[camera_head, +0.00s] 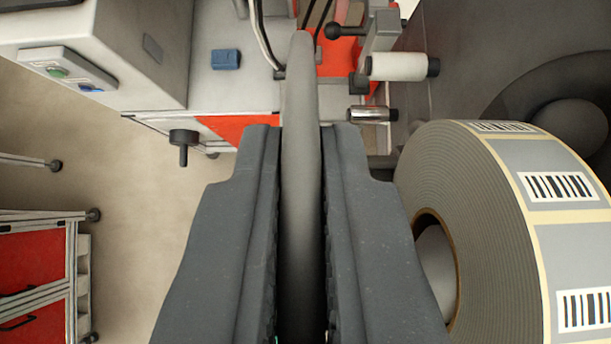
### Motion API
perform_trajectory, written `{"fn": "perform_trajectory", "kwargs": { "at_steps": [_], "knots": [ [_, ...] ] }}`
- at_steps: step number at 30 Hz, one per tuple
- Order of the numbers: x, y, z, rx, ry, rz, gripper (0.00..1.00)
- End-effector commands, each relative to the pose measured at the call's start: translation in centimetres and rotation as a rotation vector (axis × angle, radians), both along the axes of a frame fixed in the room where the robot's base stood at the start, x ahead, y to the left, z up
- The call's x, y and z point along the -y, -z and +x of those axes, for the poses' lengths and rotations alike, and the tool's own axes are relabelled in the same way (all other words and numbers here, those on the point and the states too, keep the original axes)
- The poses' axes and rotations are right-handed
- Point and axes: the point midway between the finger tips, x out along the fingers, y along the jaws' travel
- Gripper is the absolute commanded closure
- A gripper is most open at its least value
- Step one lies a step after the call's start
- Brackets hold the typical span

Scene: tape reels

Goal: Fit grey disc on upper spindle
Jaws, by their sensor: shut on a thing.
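My gripper (302,165) is shut on the grey disc (301,95). The disc shows edge-on as a tall, narrow grey strip standing upright between the two dark jaws. Its far rim reaches past the fingertips towards the machine, and its flat faces are mostly hidden. A pale rounded end (435,268) shows inside the core of a big label reel at the right; I cannot tell whether it is a spindle. I cannot make out the upper spindle with certainty.
The label reel (462,195) stands close to the right jaw. A dark round part (575,125) is behind it. A white roller (398,67), a metal roller (372,115) and a black knob (332,31) are ahead. A red cart (35,258) is at left; open floor lies between.

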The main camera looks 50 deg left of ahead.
Motion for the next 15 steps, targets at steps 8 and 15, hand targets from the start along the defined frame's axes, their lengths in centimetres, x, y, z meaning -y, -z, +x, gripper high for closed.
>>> {"fn": "perform_trajectory", "kwargs": {
  "at_steps": [8,15],
  "knots": [
    [0.83,-0.11,0.97,0.001,0.001,0.0,1.0],
    [0.86,-0.09,0.98,0.001,0.001,0.0,1.0]
  ]
}}
